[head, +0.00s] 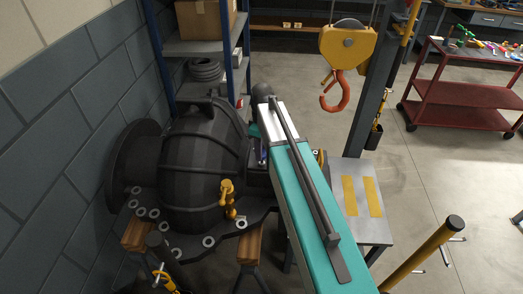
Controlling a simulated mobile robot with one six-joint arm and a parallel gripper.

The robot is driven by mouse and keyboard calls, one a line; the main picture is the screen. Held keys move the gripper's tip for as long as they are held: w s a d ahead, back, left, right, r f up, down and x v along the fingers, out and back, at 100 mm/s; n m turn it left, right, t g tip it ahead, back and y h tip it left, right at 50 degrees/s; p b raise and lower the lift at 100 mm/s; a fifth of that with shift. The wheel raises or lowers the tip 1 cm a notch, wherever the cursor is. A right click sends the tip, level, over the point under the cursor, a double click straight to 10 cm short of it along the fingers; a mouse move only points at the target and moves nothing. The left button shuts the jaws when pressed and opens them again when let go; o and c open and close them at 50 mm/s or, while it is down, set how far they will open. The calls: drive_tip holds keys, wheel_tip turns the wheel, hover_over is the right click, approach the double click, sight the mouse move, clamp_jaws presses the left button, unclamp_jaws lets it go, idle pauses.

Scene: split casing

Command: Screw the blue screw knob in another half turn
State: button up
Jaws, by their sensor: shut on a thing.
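The large dark ribbed casing (203,165) stands on the left against the wall, its flange with several light nuts lying along the lower edge. My teal arm reaches from the lower right up to the casing's right side and covers much of that area. A small bluish sliver (262,154) shows between the casing and my arm; I cannot tell whether it is the blue screw knob. My gripper is hidden behind my arm, so its hold and the knob's position do not show.
A yellow fitting (227,192) sticks up from the casing's front. An orange hook (336,92) hangs from a yellow hoist block (347,46) behind my arm. A grey bench (358,221) with yellow strips stands on the right. A red cart (465,90) stands farther right, with open floor between.

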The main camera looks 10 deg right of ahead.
drive_tip(key=m, duration=0.5)
drive_tip(key=shift+b, duration=0.3)
drive_tip(key=m, duration=0.6)
drive_tip(key=shift+m, duration=0.3)
drive_tip(key=m, duration=0.6)
drive_tip(key=shift+b, duration=0.4)
drive_tip(key=m, duration=0.5)
drive_tip(key=shift+m, duration=0.3)
drive_tip(key=o, duration=1.1)
drive_tip(key=shift+c, duration=0.2)
drive_tip(key=shift+r, duration=0.2)
